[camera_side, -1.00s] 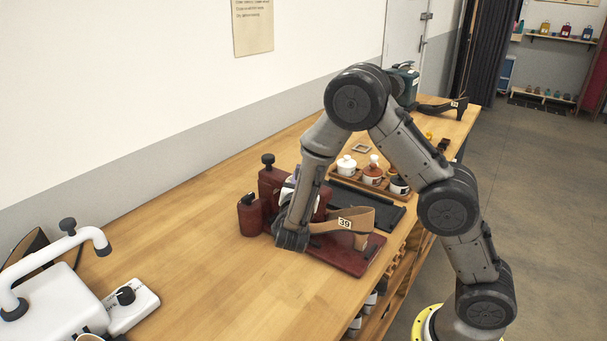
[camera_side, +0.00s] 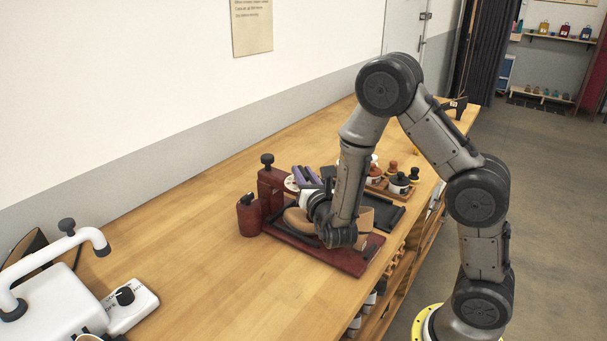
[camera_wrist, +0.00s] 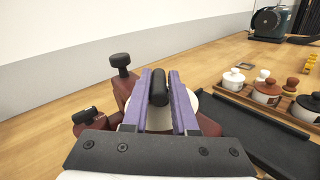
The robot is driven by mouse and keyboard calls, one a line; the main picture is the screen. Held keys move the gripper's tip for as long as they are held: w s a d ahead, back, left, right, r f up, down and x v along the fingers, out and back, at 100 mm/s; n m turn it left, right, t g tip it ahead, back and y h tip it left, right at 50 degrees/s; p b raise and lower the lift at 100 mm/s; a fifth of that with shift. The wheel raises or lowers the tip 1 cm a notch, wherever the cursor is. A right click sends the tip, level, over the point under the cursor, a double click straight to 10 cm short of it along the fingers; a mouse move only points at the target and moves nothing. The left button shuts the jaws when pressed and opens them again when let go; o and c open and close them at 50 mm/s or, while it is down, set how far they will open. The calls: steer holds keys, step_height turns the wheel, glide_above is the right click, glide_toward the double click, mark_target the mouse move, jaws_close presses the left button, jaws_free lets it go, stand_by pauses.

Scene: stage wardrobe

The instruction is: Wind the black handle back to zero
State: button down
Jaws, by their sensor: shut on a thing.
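A dark red stretching machine (camera_side: 270,190) stands on the wooden bench, with a tan shoe (camera_side: 297,220) on its base, partly hidden by my arm. The black handle (camera_wrist: 159,88) is an upright rounded bar in the wrist view, in front of a pale disc (camera_wrist: 160,120). The disc's edge also shows in the side view (camera_side: 291,183). My gripper (camera_wrist: 159,84) has purple fingers, one on each side of the handle, and is shut on it. The purple fingers also show in the side view (camera_side: 306,176). No scale reading is legible.
Black knobs (camera_wrist: 120,61) stick up from the machine close to my fingers. A wooden tray of lidded pots (camera_wrist: 268,96) and a black mat (camera_wrist: 262,130) lie to the right. White equipment (camera_side: 50,300) stands at the lower left; bench between is clear.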

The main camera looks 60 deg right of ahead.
steer(key=shift+n+t+y, duration=1)
steer(key=shift+n+y, duration=0.2)
steer(key=shift+y, duration=0.4)
steer(key=shift+w+a+n+y, duration=0.1)
steer(key=shift+a+n+y, duration=0.05)
steer(key=shift+n+y, duration=0.2)
steer(key=c, duration=0.8)
jaws_free()
steer(key=shift+o, duration=0.2)
steer(key=v, duration=1.4)
steer(key=shift+f, duration=0.2)
